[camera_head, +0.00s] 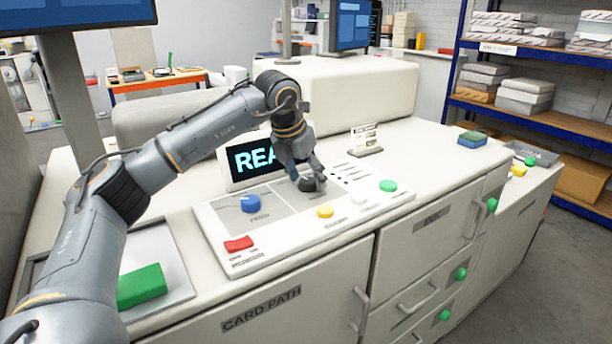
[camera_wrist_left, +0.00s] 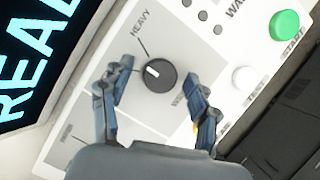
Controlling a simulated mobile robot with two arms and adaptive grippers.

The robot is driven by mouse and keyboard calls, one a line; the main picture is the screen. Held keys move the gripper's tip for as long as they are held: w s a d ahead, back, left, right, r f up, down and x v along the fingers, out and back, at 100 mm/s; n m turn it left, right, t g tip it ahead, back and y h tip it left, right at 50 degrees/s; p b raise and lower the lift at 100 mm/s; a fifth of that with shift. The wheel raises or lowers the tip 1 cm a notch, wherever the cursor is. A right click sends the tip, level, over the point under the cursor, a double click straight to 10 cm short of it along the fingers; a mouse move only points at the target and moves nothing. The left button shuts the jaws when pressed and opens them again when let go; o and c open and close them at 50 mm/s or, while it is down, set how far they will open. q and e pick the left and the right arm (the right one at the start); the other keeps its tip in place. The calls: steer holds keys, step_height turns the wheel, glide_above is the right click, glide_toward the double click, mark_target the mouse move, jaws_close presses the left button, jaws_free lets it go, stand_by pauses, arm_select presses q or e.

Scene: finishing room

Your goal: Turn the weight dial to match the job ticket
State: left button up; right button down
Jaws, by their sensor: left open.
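The weight dial (camera_wrist_left: 158,76) is a dark round knob on the white control panel (camera_head: 240,262). Its white mark points to the upper left in the left wrist view, left of the line under HEAVY. A label starting with W beside it is partly hidden by a finger. My left gripper (camera_head: 309,172) is over the dial in the head view. In the left wrist view its open fingers (camera_wrist_left: 160,90) stand on both sides of the dial, apart from it. The job ticket (camera_head: 364,137) stands on the counter behind the panel; its print is too small to read. My right gripper is not in view.
A blue knob (camera_head: 251,203), red button (camera_head: 238,244), yellow button (camera_head: 325,211), white button (camera_wrist_left: 244,77) and green START button (camera_wrist_left: 284,24) share the panel. A lit screen (camera_head: 250,160) stands behind it. A green block (camera_head: 142,285) lies in a tray at left.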

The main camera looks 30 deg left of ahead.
arm_select(q)
steer(key=shift+d+r, duration=0.1)
steer(key=shift+c, duration=1)
steer(key=c, duration=1)
steer(key=shift+m+p, duration=0.35)
steer(key=shift+m, duration=0.25)
steer(key=m+h+p, duration=0.1)
steer(key=m+p, duration=0.1)
steer(key=shift+r+m+h, duration=0.1)
steer(key=shift+m+h, duration=0.2)
steer(key=shift+m, duration=0.1)
steer(key=shift+m+g, duration=0.3)
steer(key=shift+m, duration=0.3)
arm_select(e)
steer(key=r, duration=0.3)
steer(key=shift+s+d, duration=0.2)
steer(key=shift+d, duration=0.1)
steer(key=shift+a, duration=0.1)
